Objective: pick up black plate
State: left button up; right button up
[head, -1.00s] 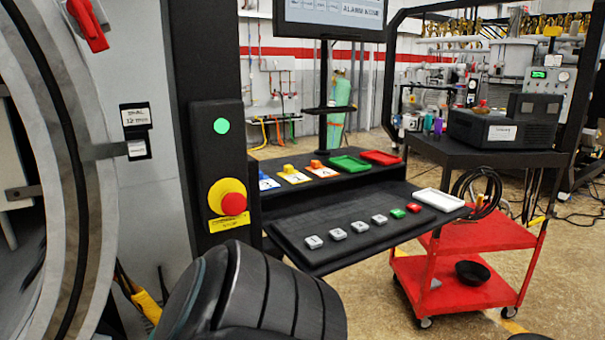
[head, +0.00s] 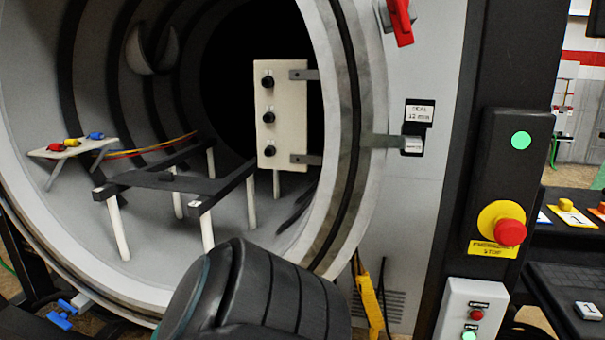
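Inside the open round furnace chamber, a black rack (head: 225,190) stands on white legs. A flat dark piece (head: 170,181) lies across it between the side rails. It may be the black plate, but I cannot tell it clearly from a cross-member of the rack. Neither gripper shows in the head view. A thick dark ribbed part of my own arm fills the bottom middle, in front of the chamber's lower rim.
The chamber's round rim (head: 350,100) borders the opening. A cream panel with black knobs (head: 283,115) hangs at its right side. A small shelf with coloured connectors (head: 72,148) is at left. An emergency stop (head: 510,232) is on the column at right.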

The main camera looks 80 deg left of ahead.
aim_at(163, 180)
jog(key=u, duration=3.4)
jog(key=i+j+u, duration=0.1)
jog(key=i+j, duration=1.05)
jog(key=j, duration=0.1)
